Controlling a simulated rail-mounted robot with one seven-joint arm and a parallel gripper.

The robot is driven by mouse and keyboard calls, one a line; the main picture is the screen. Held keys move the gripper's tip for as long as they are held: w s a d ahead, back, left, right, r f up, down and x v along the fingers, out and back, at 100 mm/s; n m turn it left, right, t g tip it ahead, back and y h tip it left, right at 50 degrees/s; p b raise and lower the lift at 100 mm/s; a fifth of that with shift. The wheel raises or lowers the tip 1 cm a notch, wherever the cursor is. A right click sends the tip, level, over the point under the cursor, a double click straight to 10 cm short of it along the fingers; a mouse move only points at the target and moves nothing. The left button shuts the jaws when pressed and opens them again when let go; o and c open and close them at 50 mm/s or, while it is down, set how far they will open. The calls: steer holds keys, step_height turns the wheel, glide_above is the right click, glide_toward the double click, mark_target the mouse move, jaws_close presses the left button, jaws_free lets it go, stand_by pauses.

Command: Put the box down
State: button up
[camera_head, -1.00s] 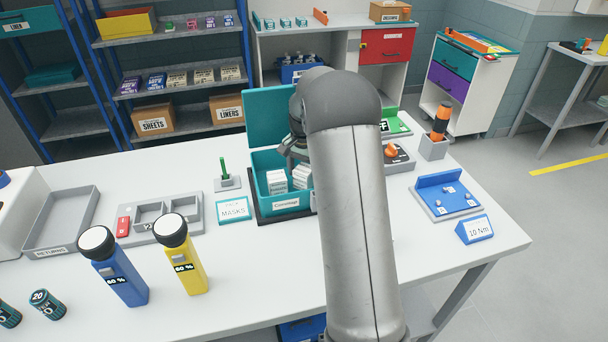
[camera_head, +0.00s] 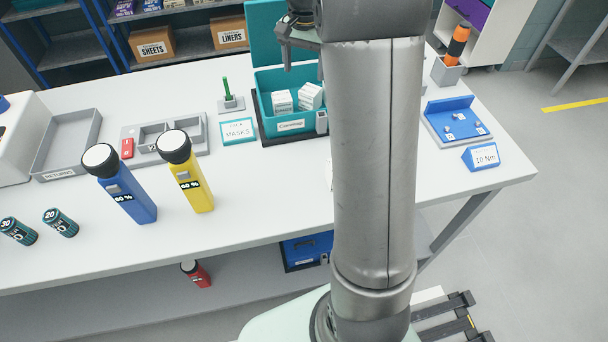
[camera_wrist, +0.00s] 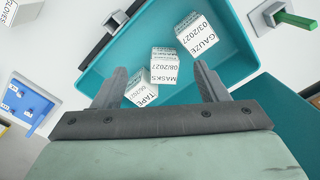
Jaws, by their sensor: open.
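A teal open box (camera_head: 262,118) labelled Consumables stands on the white bench, its lid (camera_head: 262,40) raised at the back. Small white cartons (camera_head: 311,95) lie inside. In the wrist view they read gauze (camera_wrist: 199,36), masks (camera_wrist: 164,67) and tape (camera_wrist: 141,90). My gripper (camera_head: 303,58) is open and hangs above the box's rear part. In the wrist view my gripper (camera_wrist: 160,78) has its fingers apart with nothing clamped between them. My arm covers the box's right side.
A masks card (camera_head: 238,131) and a green peg on a stand (camera_head: 229,98) are left of the box. Blue (camera_head: 124,190) and yellow (camera_head: 190,177) bottles stand in front. A blue tray (camera_head: 455,122) and a 10 Nm sign (camera_head: 482,157) lie right.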

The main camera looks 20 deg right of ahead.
steer(key=s+a+f+n, duration=0.2)
steer(key=s+a+n, duration=0.1)
steer(key=s, duration=0.6)
steer(key=s+a+f+n, duration=0.2)
steer(key=s+a, duration=0.4)
steer(key=s, duration=0.4)
steer(key=s+a+f+n, duration=0.2)
steer(key=s+a+n, duration=0.2)
steer(key=s, duration=0.6)
steer(key=shift+s+a+n, duration=0.25)
steer(key=shift+a+n, duration=0.05)
steer(key=shift+n, duration=0.1)
steer(key=shift+r, duration=0.1)
